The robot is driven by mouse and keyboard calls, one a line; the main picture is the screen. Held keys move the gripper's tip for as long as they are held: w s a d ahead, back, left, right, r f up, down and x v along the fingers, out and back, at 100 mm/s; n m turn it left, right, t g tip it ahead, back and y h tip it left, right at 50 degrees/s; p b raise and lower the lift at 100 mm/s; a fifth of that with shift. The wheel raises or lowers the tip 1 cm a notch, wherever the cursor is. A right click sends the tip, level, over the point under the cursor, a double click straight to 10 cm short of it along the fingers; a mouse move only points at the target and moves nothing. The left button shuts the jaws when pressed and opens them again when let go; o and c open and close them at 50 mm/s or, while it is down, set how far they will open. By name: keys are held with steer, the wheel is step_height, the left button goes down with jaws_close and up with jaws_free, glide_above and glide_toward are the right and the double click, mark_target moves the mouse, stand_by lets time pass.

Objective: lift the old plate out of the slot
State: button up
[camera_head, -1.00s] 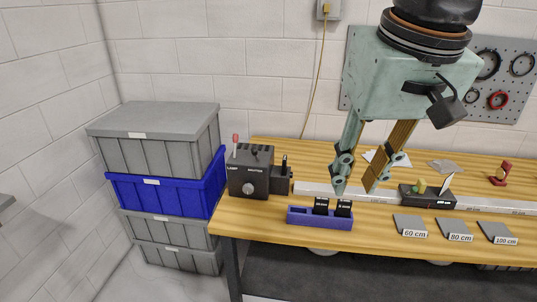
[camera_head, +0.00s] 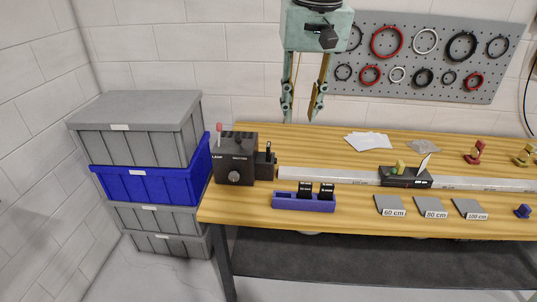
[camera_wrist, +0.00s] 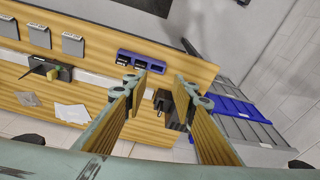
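The lamp and shutter box (camera_head: 236,172) is dark and stands at the bench's left end. A small dark holder (camera_head: 264,170) joins its right side, and a thin dark upright piece (camera_head: 268,148) sticks up from it; I cannot tell for certain that this is the old plate. My gripper (camera_head: 300,112) is open and empty, pointing down above the bench, to the right of and higher than the holder. In the wrist view my open fingers (camera_wrist: 160,90) frame the dark holder area, with the box partly hidden behind the right finger.
A purple rack (camera_head: 304,206) in front holds two black labelled plates, its left part empty. A white rail (camera_head: 330,174) carries a black mount (camera_head: 405,178) with a pale plate. Grey distance tiles (camera_head: 430,206) lie front right. Stacked bins (camera_head: 140,140) stand left; papers (camera_head: 368,141) lie behind the rail.

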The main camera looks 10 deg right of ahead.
steer(key=w+f+p, duration=0.2)
steer(key=w, duration=0.8)
steer(key=m+g+p, duration=0.2)
steer(key=p, duration=0.5)
glide_above(269, 144)
step_height(269, 144, down, 20)
steer(key=shift+s, duration=0.1)
steer(key=shift+f, duration=4.2)
steer(key=shift+a+f+p, duration=0.1)
steer(key=shift+f+p, duration=0.3)
steer(key=shift+f, duration=2.2)
